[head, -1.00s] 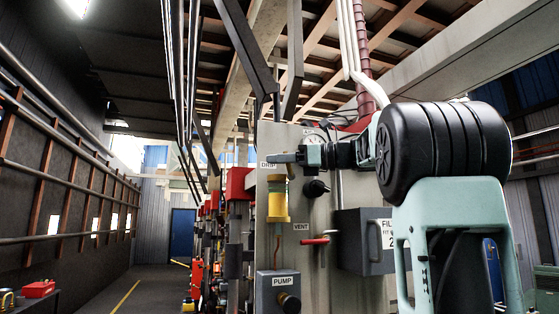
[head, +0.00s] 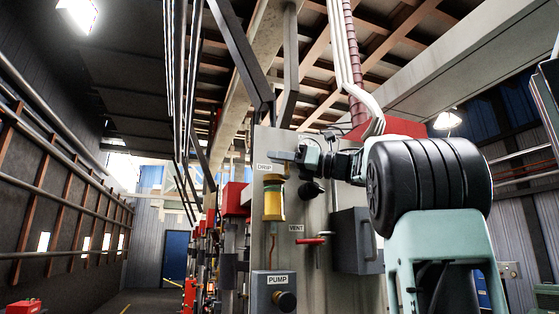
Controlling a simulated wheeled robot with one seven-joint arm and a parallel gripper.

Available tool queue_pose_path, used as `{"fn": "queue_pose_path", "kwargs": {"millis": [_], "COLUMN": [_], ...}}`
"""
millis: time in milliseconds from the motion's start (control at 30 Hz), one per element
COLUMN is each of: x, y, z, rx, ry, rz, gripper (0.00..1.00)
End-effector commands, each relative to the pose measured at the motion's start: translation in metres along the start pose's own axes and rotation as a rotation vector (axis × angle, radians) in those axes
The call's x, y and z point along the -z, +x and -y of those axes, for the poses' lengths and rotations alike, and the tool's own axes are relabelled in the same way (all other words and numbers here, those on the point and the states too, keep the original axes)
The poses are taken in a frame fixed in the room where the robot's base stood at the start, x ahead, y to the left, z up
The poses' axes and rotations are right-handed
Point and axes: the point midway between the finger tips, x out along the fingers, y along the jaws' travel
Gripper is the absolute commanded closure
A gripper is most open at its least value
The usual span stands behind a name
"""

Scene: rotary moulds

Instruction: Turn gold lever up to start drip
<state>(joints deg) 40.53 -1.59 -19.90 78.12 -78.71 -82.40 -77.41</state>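A drip oiler (head: 274,202) with a yellow and amber body is mounted on the grey panel, just below the DRIP label (head: 263,168). I cannot make out the gold lever; my gripper covers the area at the oiler's top. My gripper (head: 272,156) comes in from the right, its dark fingers pointing left just above the oiler and the label. The fingers are seen edge-on, so their gap and any contact are hidden.
A black knob (head: 311,189) sits right of the oiler. Below are a red VENT lever (head: 310,241) and a PUMP box (head: 274,292) with a dark knob. A grey box (head: 354,240) juts out from the panel beside my arm. Open floor lies to the left.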

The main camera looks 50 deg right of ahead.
Motion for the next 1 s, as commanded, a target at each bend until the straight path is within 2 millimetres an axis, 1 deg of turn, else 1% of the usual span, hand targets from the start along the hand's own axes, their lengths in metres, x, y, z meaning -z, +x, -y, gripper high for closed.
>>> {"fn": "queue_pose_path", "kwargs": {"millis": [333,467,567,1000], "x": [0.0,0.002,0.004,0.004], "y": [-0.001,-0.012,-0.03,-0.131], "z": [0.0,0.001,0.001,0.002], "rx": [0.001,0.003,0.005,0.006], "ry": [-0.001,-0.002,-0.004,-0.002], "rz": [-0.001,0.0,0.0,-0.002], "gripper": [0.67,0.67,0.67,0.67]}}
